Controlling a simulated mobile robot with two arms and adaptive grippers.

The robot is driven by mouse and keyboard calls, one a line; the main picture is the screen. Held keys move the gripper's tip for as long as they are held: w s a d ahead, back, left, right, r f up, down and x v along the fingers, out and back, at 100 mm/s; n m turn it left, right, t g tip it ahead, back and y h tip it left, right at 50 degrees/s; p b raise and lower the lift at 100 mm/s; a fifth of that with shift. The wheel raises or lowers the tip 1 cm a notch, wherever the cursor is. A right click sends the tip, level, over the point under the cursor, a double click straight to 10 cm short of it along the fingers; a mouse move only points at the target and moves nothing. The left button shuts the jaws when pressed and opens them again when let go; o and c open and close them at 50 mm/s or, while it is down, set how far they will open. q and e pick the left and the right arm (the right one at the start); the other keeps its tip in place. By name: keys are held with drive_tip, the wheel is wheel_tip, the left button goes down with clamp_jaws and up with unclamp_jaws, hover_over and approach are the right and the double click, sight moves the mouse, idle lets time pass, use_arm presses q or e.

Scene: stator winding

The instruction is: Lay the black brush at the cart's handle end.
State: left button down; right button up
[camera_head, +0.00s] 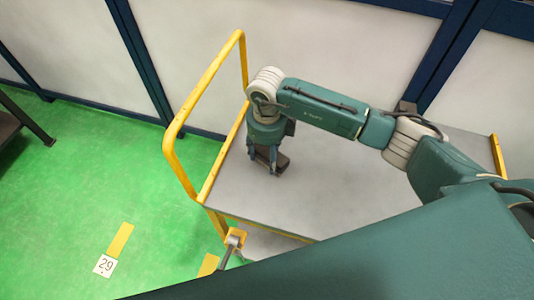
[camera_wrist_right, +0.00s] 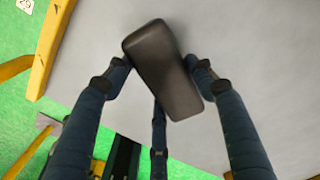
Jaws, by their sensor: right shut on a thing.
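The black brush (camera_wrist_right: 165,70) is a dark, rounded block between the fingers of my right gripper (camera_wrist_right: 163,80) in the right wrist view. In the head view the brush (camera_head: 280,161) shows at the fingertips of my right gripper (camera_head: 264,165), low over the grey cart top (camera_head: 330,190). This is near the end with the yellow handle (camera_head: 205,85). The right gripper is shut on the brush. I cannot tell whether the brush touches the cart top. My left gripper is not in view.
The yellow handle frame rises at the left of the cart, close to my right gripper. Green floor (camera_head: 70,200) lies beyond it, with a "29" marker (camera_head: 105,265). Pale wall panels (camera_head: 200,50) with dark blue posts stand behind. The cart top's middle looks clear.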

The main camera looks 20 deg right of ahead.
sight(267, 155)
drive_tip(key=o, duration=0.9)
drive_tip(key=shift+f, duration=0.1)
drive_tip(key=o, duration=0.5)
drive_tip(key=shift+r, duration=0.35)
wheel_tip(267, 155, up, 12)
drive_tip(key=b, duration=0.3)
drive_tip(key=shift+f, duration=0.15)
